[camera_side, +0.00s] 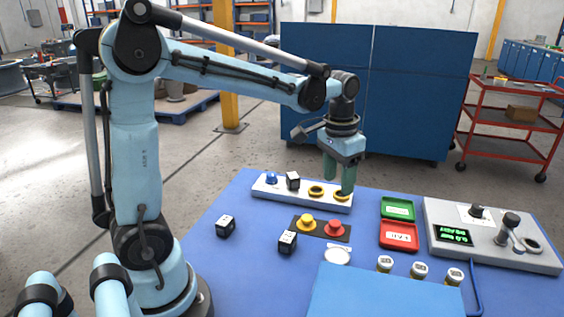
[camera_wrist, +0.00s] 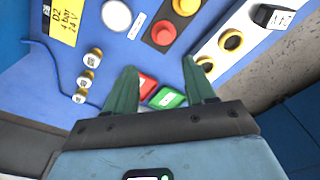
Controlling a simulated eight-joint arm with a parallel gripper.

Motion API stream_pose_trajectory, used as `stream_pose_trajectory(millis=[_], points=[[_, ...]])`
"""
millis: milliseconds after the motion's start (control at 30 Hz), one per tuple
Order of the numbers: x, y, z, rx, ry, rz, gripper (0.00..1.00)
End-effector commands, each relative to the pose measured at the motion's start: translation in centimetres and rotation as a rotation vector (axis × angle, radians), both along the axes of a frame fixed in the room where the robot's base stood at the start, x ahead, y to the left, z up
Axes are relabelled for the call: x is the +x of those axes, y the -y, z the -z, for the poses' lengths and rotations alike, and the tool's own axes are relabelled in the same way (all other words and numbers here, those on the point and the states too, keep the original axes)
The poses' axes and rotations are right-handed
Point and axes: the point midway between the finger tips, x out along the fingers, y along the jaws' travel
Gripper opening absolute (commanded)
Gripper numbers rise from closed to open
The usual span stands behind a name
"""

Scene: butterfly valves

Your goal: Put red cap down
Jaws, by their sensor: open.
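A round red cap (camera_side: 333,228) sits on a small dark board (camera_side: 319,235), beside a similar yellow cap (camera_side: 306,223). In the wrist view the red cap (camera_wrist: 163,33) is beyond the fingertips, apart from them. My gripper (camera_side: 338,185) has green fingers pointing down above the right end of a white rail (camera_side: 268,190), by its right yellow ring (camera_side: 342,197). In the wrist view my gripper (camera_wrist: 159,66) is open, with nothing between its fingers. Whether a finger touches the ring cannot be told.
Red (camera_side: 399,236) and green (camera_side: 398,209) trays stand right of the board. A grey panel (camera_side: 510,255) with a lever is farther right. Black cubes (camera_side: 226,226) and a white disc (camera_side: 337,256) lie on the blue table (camera_side: 250,265). Several small capped cylinders (camera_side: 419,270) stand in front.

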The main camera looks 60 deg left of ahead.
Motion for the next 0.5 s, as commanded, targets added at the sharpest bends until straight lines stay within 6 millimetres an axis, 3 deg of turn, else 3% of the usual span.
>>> stream_pose_trajectory(millis=[233,500], points=[[-4.3,2.2,-1.5,0.012,0.204,0.002,0.55],[-8.3,4.0,-0.9,0.004,0.425,0.004,0.55]])
